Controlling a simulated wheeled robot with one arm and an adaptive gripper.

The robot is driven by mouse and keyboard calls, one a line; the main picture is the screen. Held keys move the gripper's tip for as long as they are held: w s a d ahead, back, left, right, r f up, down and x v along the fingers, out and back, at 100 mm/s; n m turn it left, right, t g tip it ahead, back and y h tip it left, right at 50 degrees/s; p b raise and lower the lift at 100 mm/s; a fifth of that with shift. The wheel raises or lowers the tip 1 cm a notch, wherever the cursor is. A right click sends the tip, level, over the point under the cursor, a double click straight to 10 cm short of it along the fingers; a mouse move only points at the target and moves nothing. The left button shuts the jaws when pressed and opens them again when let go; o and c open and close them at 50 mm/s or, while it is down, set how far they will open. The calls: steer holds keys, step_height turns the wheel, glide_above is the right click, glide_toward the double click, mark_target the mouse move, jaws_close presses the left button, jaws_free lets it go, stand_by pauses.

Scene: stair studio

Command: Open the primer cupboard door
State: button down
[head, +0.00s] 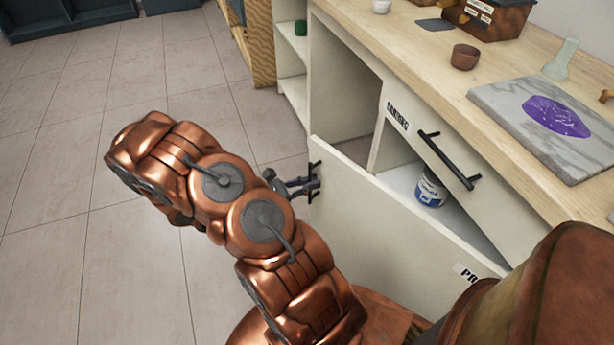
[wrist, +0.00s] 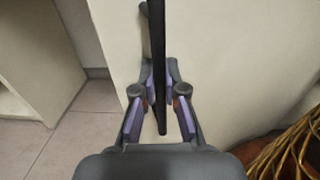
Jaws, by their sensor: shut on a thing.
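The primer cupboard door (head: 370,215) is a white panel with a partly visible "PR" label, and it stands open, swung out from the counter. Its black bar handle (head: 313,182) is near the door's free edge. My gripper (head: 299,187) is at that handle, with its fingers around the bar. In the wrist view, the handle (wrist: 159,60) runs between the purple-padded fingers (wrist: 156,100), which are shut on it. Inside the cupboard a white and blue can (head: 431,188) stands on the cupboard floor. Part of the door is hidden behind my own body.
The wooden countertop (head: 420,65) holds a brown cup (head: 465,57) and a grey board (head: 555,125) with a purple shape. Open shelves (head: 293,55) are further back. The tiled floor (head: 80,200) at left is clear.

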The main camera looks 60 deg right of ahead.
steer(key=shift+d, duration=0.1)
steer(key=c, duration=1.2)
jaws_free()
steer(key=v, duration=1.2)
steer(key=shift+c, duration=0.2)
